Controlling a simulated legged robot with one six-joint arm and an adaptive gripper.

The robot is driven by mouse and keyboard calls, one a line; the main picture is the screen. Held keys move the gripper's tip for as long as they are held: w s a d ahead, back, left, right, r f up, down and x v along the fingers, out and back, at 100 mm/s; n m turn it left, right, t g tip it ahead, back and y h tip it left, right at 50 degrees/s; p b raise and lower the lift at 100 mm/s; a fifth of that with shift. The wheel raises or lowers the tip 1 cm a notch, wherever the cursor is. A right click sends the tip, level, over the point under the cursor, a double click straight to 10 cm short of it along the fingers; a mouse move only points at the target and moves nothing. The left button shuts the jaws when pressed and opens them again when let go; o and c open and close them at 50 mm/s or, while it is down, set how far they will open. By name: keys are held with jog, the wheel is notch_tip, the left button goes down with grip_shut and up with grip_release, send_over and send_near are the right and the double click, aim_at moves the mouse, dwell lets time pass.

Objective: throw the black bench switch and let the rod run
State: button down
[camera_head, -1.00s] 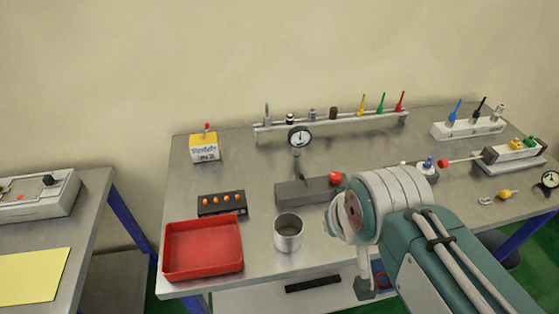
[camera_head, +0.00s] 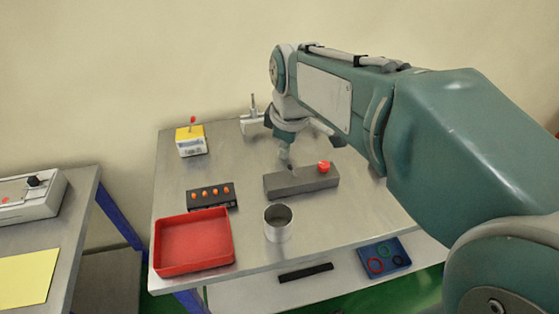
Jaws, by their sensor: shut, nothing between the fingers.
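My gripper (camera_head: 284,156) points down over the dark grey block (camera_head: 285,185) on the steel bench, shut and empty. Its tip is close to the block's back edge; I cannot tell whether it touches. The block has a red knob (camera_head: 324,167) on its right end and a small dark lever or slot (camera_head: 293,169) near its middle, partly behind the tip. I cannot tell for sure that this is the black switch. The rod unit and the coloured levers at the bench's right are hidden behind my arm.
A metal cup (camera_head: 278,228), a red tray (camera_head: 193,245) and a black strip with orange buttons (camera_head: 211,195) stand in front. A yellow-topped box (camera_head: 190,139) is at back left. A blue tray with rings (camera_head: 384,257) lies on a lower surface. A second table (camera_head: 60,235) stands left.

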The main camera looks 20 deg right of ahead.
aim_at(293, 172)
jog(key=w+a+f+n+g, duration=0.1)
jog(key=w+a+f+n, duration=0.1)
jog(key=w+n, duration=0.3)
jog(key=w+f, duration=0.1)
jog(key=w, duration=0.2)
jog(key=shift+f+n+g, duration=0.3)
jog(key=shift+f+g, duration=0.1)
jog(key=shift+f, duration=0.1)
notch_tip(293, 172, down, 9)
jog(key=shift+w+a+f, duration=0.15)
jog(key=d, duration=0.3)
jog(key=shift+s+r, duration=0.2)
jog(key=shift+s, duration=0.05)
jog(key=shift+d+r, duration=0.1)
jog(key=shift+d, duration=0.35)
